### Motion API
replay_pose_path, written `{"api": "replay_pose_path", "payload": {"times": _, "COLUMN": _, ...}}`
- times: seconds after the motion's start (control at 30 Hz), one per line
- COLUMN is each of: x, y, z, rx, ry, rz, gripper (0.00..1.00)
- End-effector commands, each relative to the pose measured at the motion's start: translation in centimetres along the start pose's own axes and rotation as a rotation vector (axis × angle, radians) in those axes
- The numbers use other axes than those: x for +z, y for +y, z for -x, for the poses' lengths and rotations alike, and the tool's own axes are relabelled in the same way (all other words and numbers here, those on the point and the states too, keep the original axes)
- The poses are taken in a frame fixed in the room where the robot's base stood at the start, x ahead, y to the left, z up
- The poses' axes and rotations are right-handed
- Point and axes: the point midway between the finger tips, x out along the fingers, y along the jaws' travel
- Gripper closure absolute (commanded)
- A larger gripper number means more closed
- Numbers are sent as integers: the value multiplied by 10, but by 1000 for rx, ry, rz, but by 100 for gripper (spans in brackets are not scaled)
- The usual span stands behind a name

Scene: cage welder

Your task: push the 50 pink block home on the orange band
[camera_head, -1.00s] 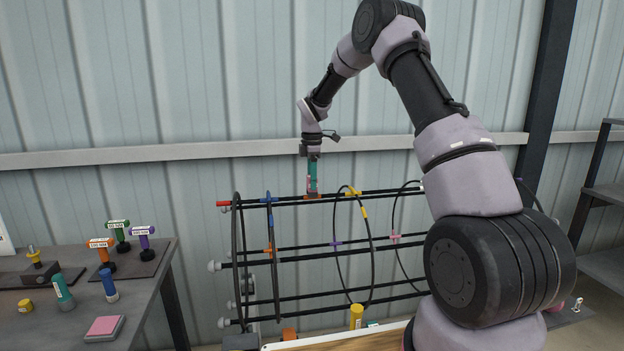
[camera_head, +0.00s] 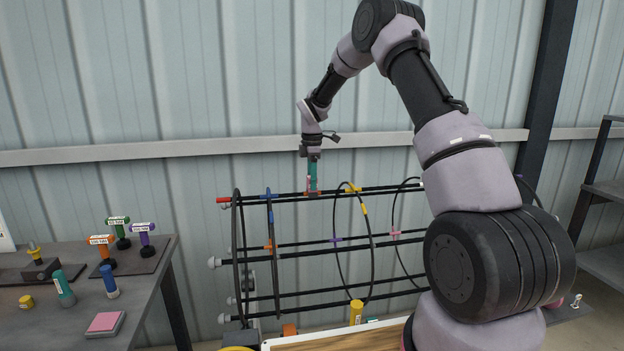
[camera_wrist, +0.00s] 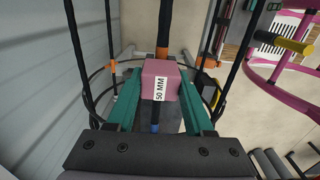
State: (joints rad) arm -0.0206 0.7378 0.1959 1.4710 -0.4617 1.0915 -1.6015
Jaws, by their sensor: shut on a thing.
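The pink block (camera_wrist: 160,82), labelled 50 MM, sits between the two teal fingers of my gripper (camera_wrist: 158,100) in the wrist view. My gripper is shut on it. In the head view my gripper (camera_head: 312,180) points straight down at the top bar of the cage. The orange band (camera_head: 312,194) is on that bar just under the fingertips. In the wrist view the orange band (camera_wrist: 162,53) shows just beyond the block, in line with the bar. The block's underside is hidden, so I cannot tell how it meets the bar.
The cage has black rings and bars with a blue band (camera_head: 269,196) left of my gripper and a yellow band (camera_head: 353,188) to its right. A grey bench (camera_head: 150,290) with tagged tools and a pink pad (camera_head: 105,323) stands at left. The wall is behind.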

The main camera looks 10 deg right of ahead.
Motion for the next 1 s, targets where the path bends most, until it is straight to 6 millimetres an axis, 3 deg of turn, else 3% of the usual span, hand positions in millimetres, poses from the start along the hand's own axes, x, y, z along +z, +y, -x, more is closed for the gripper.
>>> {"api": "replay_pose_path", "payload": {"times": 0.03, "x": 0, "y": 0, "z": -2, "rx": -1, "ry": 0, "rz": 0, "gripper": 97}}
{"api": "replay_pose_path", "payload": {"times": 0.07, "x": 0, "y": 0, "z": -2, "rx": 0, "ry": 0, "rz": 0, "gripper": 44}}
{"api": "replay_pose_path", "payload": {"times": 0.13, "x": 0, "y": 0, "z": -2, "rx": 0, "ry": 0, "rz": 0, "gripper": 17}}
{"api": "replay_pose_path", "payload": {"times": 0.17, "x": 0, "y": 0, "z": -2, "rx": 0, "ry": 0, "rz": 0, "gripper": 13}}
{"api": "replay_pose_path", "payload": {"times": 0.57, "x": 0, "y": 0, "z": 6, "rx": 1, "ry": 0, "rz": 0, "gripper": 13}}
{"api": "replay_pose_path", "payload": {"times": 1.0, "x": 0, "y": 0, "z": 87, "rx": 3, "ry": 0, "rz": 1, "gripper": 13}}
